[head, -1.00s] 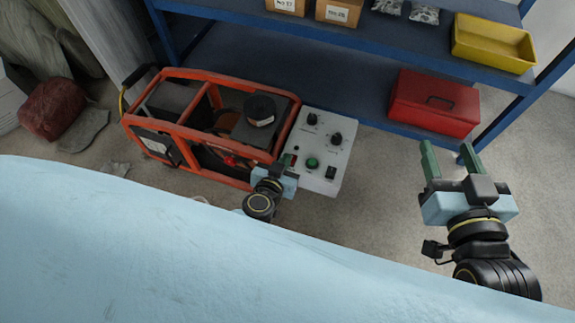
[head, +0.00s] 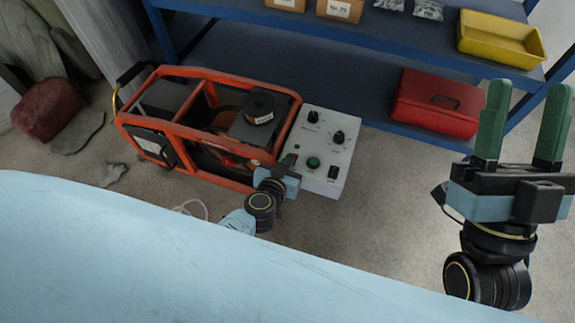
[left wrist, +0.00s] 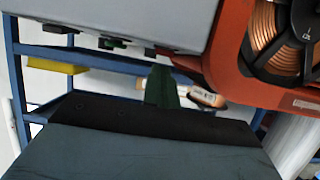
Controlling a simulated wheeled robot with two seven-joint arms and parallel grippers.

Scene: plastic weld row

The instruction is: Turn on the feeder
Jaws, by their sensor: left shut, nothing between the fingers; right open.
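The feeder is an orange-framed machine (head: 185,165) with a wire spool (head: 258,108), standing on the floor. A light grey control panel (head: 318,130) is on its right side, with two black knobs, a green button (head: 313,163) and a black rocker switch (head: 333,172). My left gripper (head: 289,162) is shut and empty at the panel's lower left edge; I cannot tell whether it touches. In the left wrist view its green fingers (left wrist: 161,88) are together below the panel (left wrist: 130,18), beside the orange frame (left wrist: 228,65). My right gripper (head: 521,125) is open and empty, far right of the panel.
A blue shelf (head: 300,70) stands behind, holding a red toolbox (head: 437,103), a yellow bin (head: 500,40) and small boxes. A red sack (head: 48,108) and grey rubble lie at left. The floor between panel and right gripper is clear.

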